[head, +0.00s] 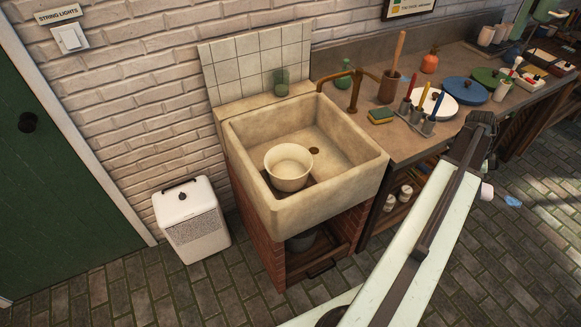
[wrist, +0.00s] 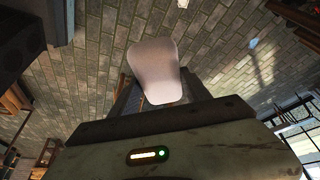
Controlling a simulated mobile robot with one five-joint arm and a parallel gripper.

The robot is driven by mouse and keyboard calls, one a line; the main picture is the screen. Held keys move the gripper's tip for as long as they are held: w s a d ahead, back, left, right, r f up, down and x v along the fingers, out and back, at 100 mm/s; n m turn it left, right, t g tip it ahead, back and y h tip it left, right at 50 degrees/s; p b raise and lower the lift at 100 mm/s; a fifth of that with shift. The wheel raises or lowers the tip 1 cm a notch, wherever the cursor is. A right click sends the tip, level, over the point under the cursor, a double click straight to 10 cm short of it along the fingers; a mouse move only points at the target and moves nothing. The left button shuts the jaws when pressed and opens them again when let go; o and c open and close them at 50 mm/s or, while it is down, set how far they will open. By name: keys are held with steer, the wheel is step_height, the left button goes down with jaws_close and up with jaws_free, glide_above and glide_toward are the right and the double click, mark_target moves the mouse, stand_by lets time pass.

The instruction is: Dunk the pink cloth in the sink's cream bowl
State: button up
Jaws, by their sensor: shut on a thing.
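The cream bowl (head: 289,166) stands upright inside the stone sink (head: 249,128), left of the drain hole. The inside of the bowl looks pale, and I cannot tell whether it holds water. My gripper (wrist: 157,92) is shut on the pale pink cloth (wrist: 154,62), which sticks out beyond the fingers in the wrist view. In the head view my arm reaches up to the right of the sink, apart from the bowl, and its far end hides the fingers.
A brass tap (head: 355,90) rises at the sink's back right. The worktop (head: 403,145) beside it holds a sponge (head: 381,116), a tool pot (head: 389,87), brush cups and plates. A white bin (head: 190,218) stands left of the sink. A blue scrap (head: 513,201) lies on the floor.

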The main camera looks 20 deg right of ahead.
steer(key=shift+r, duration=0.1)
step_height(320, 180, up, 4)
steer(key=p, duration=0.4)
stand_by(0.4)
